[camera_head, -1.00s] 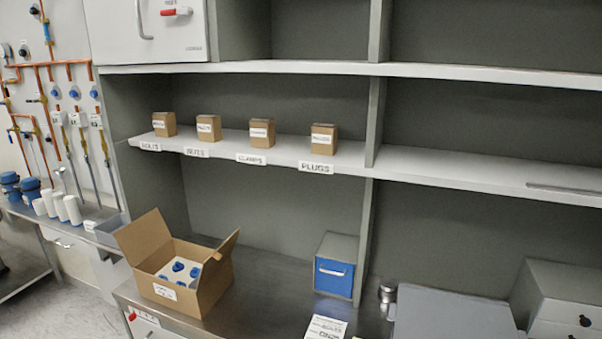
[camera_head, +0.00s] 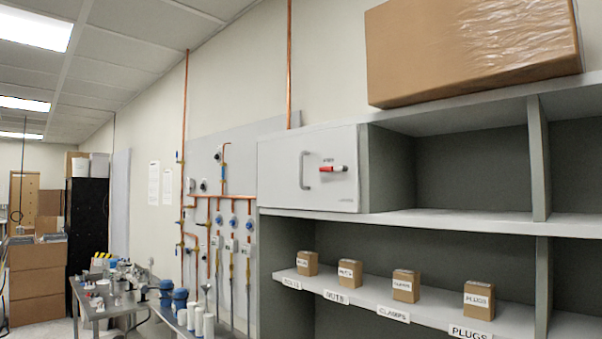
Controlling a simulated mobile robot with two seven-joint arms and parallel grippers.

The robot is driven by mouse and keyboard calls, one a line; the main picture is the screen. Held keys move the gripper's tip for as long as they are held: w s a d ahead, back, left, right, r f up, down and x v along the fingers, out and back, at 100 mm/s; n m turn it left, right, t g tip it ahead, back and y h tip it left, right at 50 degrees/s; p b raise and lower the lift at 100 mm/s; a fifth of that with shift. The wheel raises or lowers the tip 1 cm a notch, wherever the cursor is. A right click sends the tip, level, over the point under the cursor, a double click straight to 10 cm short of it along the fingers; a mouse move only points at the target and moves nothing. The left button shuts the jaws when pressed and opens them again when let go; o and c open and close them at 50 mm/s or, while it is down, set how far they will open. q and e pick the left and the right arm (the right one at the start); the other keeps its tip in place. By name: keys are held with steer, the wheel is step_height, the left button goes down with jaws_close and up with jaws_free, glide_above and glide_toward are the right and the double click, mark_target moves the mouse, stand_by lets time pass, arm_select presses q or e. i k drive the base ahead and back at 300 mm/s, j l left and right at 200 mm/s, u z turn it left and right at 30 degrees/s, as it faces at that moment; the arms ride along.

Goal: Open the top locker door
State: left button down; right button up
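The top locker door (camera_head: 280,177) is a light grey panel at the upper left end of the shelf unit. It appears shut, flush with the locker front. A grey vertical bar handle (camera_head: 305,170) sits near its middle. A red lever or latch (camera_head: 334,169) with a small label above it is to the right of the handle. Neither of my grippers shows in the head view.
Open shelf bays lie right of the locker. Small brown boxes (camera_head: 403,286) stand on the labelled shelf below. A large wrapped carton (camera_head: 470,50) sits on top. Copper pipes and a bench with blue-capped items (camera_head: 180,298) stand to the left. Stacked cartons (camera_head: 38,282) are farther back.

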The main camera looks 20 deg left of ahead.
mark_target(288, 176)
steer(key=i+j, duration=0.1)
steer(key=j, duration=0.15)
steer(key=i+j+u, duration=0.1)
steer(key=j+u, duration=0.15)
steer(key=u, duration=0.15)
steer(key=i+j+u, duration=0.2)
steer(key=u, duration=0.2)
